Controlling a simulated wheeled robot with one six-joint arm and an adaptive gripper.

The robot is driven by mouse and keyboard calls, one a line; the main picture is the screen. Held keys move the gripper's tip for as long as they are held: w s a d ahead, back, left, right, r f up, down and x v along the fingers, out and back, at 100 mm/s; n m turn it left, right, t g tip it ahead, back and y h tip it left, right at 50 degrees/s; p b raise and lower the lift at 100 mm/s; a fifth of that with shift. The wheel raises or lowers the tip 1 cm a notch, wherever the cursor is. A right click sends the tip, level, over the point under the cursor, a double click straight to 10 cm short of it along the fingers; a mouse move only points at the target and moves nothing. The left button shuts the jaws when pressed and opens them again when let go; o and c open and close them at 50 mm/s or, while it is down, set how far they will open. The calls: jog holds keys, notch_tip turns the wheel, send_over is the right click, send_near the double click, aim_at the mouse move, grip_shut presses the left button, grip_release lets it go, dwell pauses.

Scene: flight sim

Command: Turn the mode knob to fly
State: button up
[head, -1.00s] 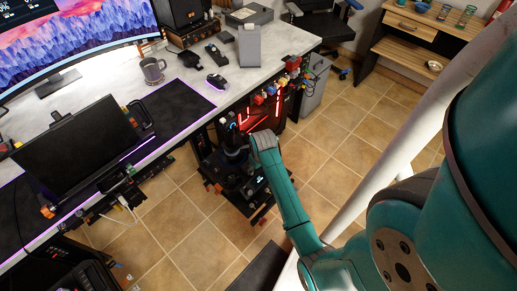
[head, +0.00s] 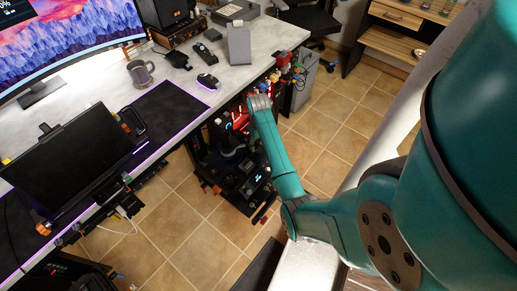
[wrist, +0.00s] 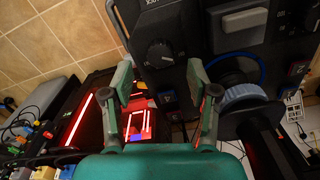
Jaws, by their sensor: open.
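In the wrist view a round black knob (wrist: 160,53) with a pale pointer mark sits on a dark control panel (wrist: 185,22). I take it for the mode knob, but its labels are too small to read. My gripper (wrist: 160,78) is open, with green fingers either side of the knob's lower part in the picture. Nothing is between the fingers, and they look apart from the knob. In the head view my gripper (head: 260,104) is near the desk's right front edge, and the knob cannot be made out there.
A blue-grey wheel (wrist: 242,94) and a light grey lever (wrist: 244,19) are right of the knob. The desk (head: 185,62) holds a mug (head: 141,72). Tiled floor (head: 320,130) is open to the right.

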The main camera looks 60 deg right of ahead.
aim_at(259, 150)
jog(key=shift+f, duration=2.1)
grip_shut()
